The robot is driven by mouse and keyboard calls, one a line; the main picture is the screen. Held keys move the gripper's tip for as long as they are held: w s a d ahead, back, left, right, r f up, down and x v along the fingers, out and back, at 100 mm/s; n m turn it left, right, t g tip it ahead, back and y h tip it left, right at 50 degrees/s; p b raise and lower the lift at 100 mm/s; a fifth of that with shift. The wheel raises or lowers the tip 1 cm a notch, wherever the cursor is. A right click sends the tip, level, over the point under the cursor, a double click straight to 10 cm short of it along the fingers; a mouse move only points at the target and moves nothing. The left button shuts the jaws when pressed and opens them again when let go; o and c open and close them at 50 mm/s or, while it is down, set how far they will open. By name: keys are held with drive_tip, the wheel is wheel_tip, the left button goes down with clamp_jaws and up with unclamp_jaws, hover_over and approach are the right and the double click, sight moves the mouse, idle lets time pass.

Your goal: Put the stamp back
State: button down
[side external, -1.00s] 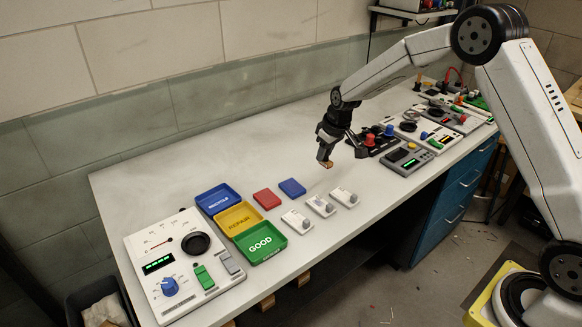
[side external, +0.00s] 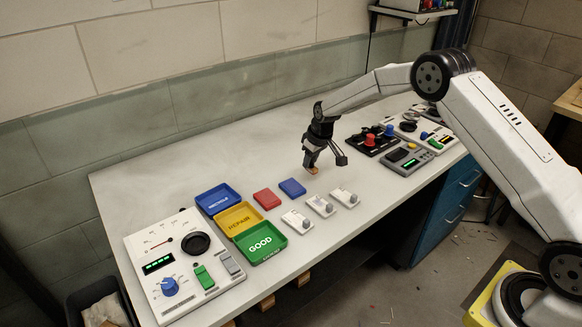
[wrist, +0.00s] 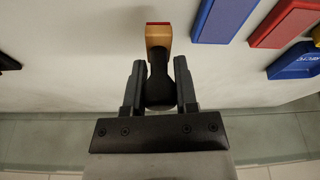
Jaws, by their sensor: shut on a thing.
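The stamp has a black handle and a wooden block with a red edge. In the wrist view my gripper (wrist: 160,85) is shut on the handle of the stamp (wrist: 158,36), with a finger on each side. In the side view my gripper (side external: 319,158) points down, with the stamp's wooden block (side external: 313,171) below it. The block is low, close to the bench top; I cannot tell whether it touches. A blue pad (side external: 292,188) and a red pad (side external: 267,199) lie to the left of it.
Several small white cards with grey knobs, one of them here (side external: 344,197), lie in front. Blue, yellow (side external: 239,219) and green trays stand left, beside a control panel (side external: 180,265). A black box with red and blue knobs (side external: 371,141) is to the right. Bench behind is clear.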

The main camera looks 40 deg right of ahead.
sight(310, 166)
drive_tip(key=shift+f, duration=0.1)
drive_tip(key=shift+w+f, duration=0.15)
drive_tip(key=shift+s+x, duration=0.15)
drive_tip(key=shift+x, duration=0.65)
drive_tip(key=shift+s+x, duration=0.2)
drive_tip(key=shift+x, duration=0.55)
drive_tip(key=shift+d+f, duration=0.1)
drive_tip(key=shift+f, duration=0.1)
drive_tip(key=shift+c, duration=1.9)
unclamp_jaws()
drive_tip(key=v, duration=1.2)
drive_tip(key=shift+w+r, duration=0.1)
drive_tip(key=shift+r, duration=0.05)
